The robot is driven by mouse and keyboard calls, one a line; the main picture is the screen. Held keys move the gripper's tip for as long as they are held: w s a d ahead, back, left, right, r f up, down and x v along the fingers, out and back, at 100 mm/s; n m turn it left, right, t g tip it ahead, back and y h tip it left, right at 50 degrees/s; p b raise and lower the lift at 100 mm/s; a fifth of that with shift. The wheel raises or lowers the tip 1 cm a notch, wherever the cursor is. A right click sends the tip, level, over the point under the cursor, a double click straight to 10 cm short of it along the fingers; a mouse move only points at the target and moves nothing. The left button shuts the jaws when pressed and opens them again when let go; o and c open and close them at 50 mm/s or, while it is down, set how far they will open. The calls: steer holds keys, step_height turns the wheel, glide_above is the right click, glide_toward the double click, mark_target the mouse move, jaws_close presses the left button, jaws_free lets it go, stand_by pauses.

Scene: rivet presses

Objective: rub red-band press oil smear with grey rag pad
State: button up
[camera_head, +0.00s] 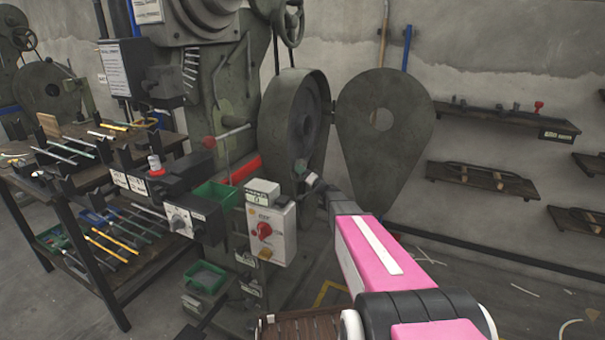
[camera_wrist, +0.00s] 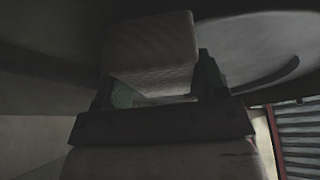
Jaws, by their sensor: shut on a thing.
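The press with the red band (camera_head: 245,169) stands in the middle of the head view. Its round wheel housing (camera_head: 288,115) is open, with a grey teardrop-shaped cover (camera_head: 385,160) swung out to the right. My gripper (camera_head: 313,186) is at the lower right of the housing, at the end of my pink arm. In the wrist view, my gripper (camera_wrist: 155,97) is shut on a pale grey pad (camera_wrist: 150,45), which I take for the rag pad. The pad is close under a large dark curved surface; I cannot tell whether they touch. I cannot make out the oil smear.
A control box (camera_head: 271,232) with a red knob stands just left of my arm. A rack of tools (camera_head: 95,150) is at the left. Green bins (camera_head: 205,277) are low by the press. Wall shelves (camera_head: 482,180) are at the right, above open floor.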

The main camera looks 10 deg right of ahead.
steer(key=shift+s+d, duration=0.55)
steer(key=shift+d, duration=0.25)
steer(key=shift+s+d, duration=0.55)
steer(key=shift+d, duration=0.25)
steer(key=shift+s+d, duration=0.55)
steer(key=shift+d, duration=0.25)
steer(key=shift+d, duration=0.1)
steer(key=shift+s+d, duration=0.45)
steer(key=shift+d, duration=0.15)
steer(key=shift+s+d, duration=0.4)
steer(key=shift+d, duration=0.2)
